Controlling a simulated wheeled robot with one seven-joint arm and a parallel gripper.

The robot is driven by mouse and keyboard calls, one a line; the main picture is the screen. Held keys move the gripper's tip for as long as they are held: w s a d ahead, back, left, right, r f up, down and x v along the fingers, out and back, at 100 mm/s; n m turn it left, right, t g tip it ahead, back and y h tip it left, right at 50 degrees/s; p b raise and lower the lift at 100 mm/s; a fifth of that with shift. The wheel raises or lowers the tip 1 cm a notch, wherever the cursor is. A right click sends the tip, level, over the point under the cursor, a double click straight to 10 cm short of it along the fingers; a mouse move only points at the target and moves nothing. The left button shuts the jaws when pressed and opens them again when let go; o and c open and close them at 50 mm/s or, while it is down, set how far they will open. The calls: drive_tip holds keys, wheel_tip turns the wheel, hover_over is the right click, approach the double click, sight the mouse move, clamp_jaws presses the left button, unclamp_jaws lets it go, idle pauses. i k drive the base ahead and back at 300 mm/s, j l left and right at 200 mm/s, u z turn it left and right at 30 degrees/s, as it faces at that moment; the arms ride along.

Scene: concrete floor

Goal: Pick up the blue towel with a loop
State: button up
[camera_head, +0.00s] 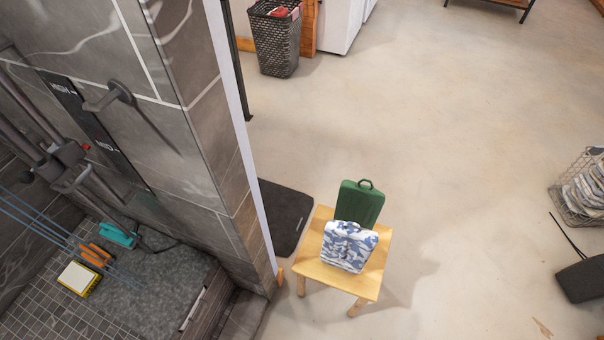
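A blue and white patterned folded cloth (348,246), which looks like the blue towel, is on the front part of a small light wooden stool (317,271). It seems propped up at a tilt. A small loop seems to show near its top, but it is too small to be sure. A green item with a loop on top (359,204) stands right behind it, its lower part hidden by the cloth. I cannot tell whether the two touch. My gripper is not in view.
A tiled wall (215,140) rises left of the stool, with a shower area beyond. A dark mat (286,215) lies between wall and stool. A wire basket (580,190) and a dark object (584,279) are at right. A dark hamper (276,42) stands behind. Floor right of the stool is clear.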

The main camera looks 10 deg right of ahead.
sight(346, 247)
drive_tip(key=u, duration=3.1)
drive_tip(key=k+l, duration=0.1)
drive_tip(key=k, duration=0.2)
drive_tip(key=k+l, duration=0.1)
drive_tip(key=k, duration=0.25)
drive_tip(key=z, duration=2.35)
drive_tip(key=i+j, duration=0.4)
